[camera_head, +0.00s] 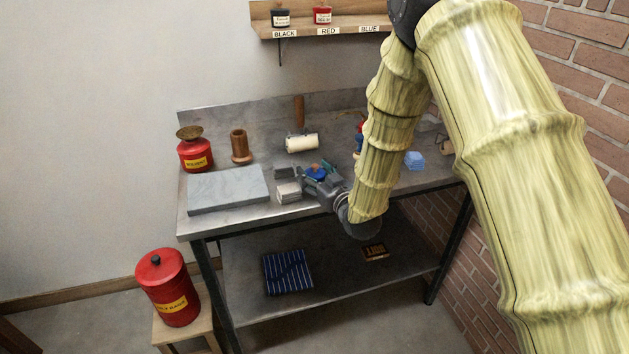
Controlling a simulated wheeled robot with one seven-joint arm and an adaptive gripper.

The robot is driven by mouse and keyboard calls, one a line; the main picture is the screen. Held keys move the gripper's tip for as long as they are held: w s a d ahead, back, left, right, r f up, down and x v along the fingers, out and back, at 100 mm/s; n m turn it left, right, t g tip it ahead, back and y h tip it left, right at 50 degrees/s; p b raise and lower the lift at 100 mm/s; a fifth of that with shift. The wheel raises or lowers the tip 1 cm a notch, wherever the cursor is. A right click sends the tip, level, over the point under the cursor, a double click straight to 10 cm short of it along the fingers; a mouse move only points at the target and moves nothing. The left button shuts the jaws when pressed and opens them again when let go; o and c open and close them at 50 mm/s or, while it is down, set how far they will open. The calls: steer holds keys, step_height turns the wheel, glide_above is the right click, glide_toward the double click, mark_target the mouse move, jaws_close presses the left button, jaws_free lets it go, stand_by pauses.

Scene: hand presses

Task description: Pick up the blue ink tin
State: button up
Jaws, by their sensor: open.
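The wall shelf (345,31) carries a black tin (281,18) and a red tin (322,15). Its place labelled BLUE is bare where I can see it.
A red solvent can (195,154) and a wooden spool (239,145) stand behind. My arm hides some bench.

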steer(key=c, duration=1)
steer(key=shift+r, duration=0.1)
